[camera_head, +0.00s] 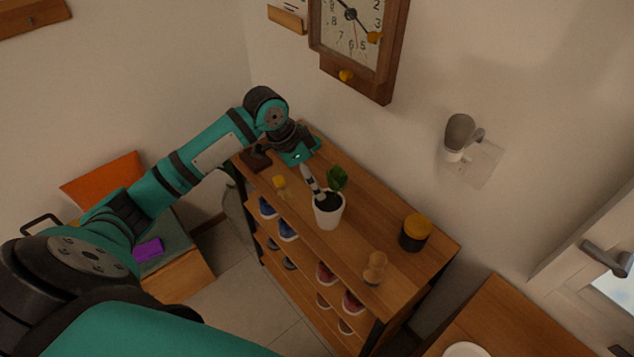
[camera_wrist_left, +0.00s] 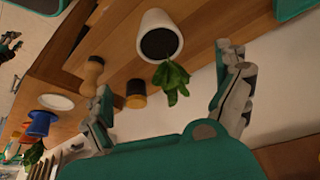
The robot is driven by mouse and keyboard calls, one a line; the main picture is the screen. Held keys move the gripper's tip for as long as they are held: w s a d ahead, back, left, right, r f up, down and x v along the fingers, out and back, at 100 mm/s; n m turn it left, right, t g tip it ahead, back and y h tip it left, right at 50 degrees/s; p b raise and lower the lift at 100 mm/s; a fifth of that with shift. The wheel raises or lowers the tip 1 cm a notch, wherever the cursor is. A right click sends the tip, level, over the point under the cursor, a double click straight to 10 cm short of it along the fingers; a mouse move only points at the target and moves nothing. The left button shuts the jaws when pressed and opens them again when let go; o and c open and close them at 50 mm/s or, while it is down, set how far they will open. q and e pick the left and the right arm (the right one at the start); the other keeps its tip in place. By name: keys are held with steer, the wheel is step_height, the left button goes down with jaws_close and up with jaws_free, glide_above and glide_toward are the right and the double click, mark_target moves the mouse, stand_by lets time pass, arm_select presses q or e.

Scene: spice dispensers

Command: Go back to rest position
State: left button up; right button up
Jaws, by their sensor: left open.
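My left gripper (camera_head: 312,183) reaches in from the left over the wooden shelf top (camera_head: 374,236), just beside a white pot (camera_head: 328,214) with dark soil and a small green plant (camera_head: 337,179). In the left wrist view the two fingers of my left gripper (camera_wrist_left: 168,104) are spread wide with nothing held between them. The pot (camera_wrist_left: 158,22) and its green leaves (camera_wrist_left: 172,80) show beyond the fingers there. Whether a finger touches the plant cannot be told.
A dark jar with a yellow lid (camera_head: 415,232) and a wooden mill-like object (camera_head: 376,268) stand on the shelf's right part. Shoes (camera_head: 326,273) fill the lower shelves. A wall clock (camera_head: 357,40) hangs above, and a wall lamp (camera_head: 459,135) is at right.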

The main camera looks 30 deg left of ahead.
arm_select(q)
steer(key=shift+r, duration=0.15)
stand_by(0.3)
steer(key=s+d+f+n, duration=0.1)
steer(key=s+d+f, duration=0.95)
steer(key=s, duration=0.25)
steer(key=s+a+n+y, duration=0.1)
steer(key=s+n+y, duration=0.35)
steer(key=s, duration=0.85)
step_height(320, 180, down, 26)
steer(key=s+g+h+b, duration=0.1)
steer(key=h+b, duration=0.1)
steer(key=s+a+f+g, duration=0.1)
steer(key=s+a+f, duration=0.2)
steer(key=s+f, duration=1.4)
steer(key=shift+f+b, duration=0.35)
steer(key=shift+f, duration=0.35)
